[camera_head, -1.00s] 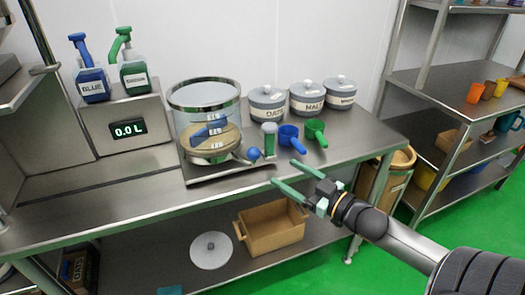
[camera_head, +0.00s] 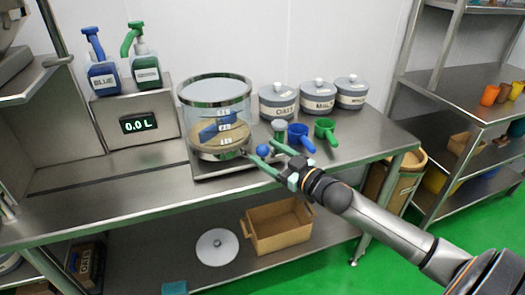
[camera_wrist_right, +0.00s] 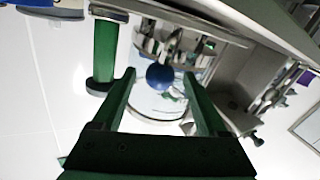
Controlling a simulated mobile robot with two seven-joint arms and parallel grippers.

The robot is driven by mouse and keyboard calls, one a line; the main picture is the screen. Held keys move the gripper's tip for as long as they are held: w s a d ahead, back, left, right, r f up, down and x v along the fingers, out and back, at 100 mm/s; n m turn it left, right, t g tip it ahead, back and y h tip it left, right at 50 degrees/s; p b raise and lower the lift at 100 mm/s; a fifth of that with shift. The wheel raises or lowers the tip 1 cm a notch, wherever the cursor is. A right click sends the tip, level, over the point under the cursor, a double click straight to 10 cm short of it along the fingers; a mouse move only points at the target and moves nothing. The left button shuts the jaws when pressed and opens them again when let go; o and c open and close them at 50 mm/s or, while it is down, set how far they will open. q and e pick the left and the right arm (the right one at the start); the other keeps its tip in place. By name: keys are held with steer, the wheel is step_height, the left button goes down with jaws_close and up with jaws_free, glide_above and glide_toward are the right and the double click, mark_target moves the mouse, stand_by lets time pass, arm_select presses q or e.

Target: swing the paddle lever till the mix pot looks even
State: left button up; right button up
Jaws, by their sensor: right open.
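The mix pot (camera_head: 208,95) is a clear glass cylinder with a metal rim on the bench. The lever's blue ball knob (camera_head: 263,150) sticks out at the pot's lower right. My right gripper (camera_head: 262,151) is open with its green fingertips at the knob. In the right wrist view the knob (camera_wrist_right: 159,76) shows in line between the open fingertips; contact cannot be told. My left gripper is not in view.
A green-bodied shaker (camera_head: 279,130), a blue scoop (camera_head: 300,135) and a green scoop (camera_head: 325,129) stand close right of the knob. Lidded jars (camera_head: 278,101) stand behind. A display box (camera_head: 138,124) reading 0.0 L carries two pump bottles. The bench front left is clear.

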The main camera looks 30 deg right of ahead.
steer(key=shift+w+a, duration=0.2)
steer(key=shift+w, duration=0.9)
steer(key=shift+c, duration=0.4)
jaws_close()
stand_by(0.4)
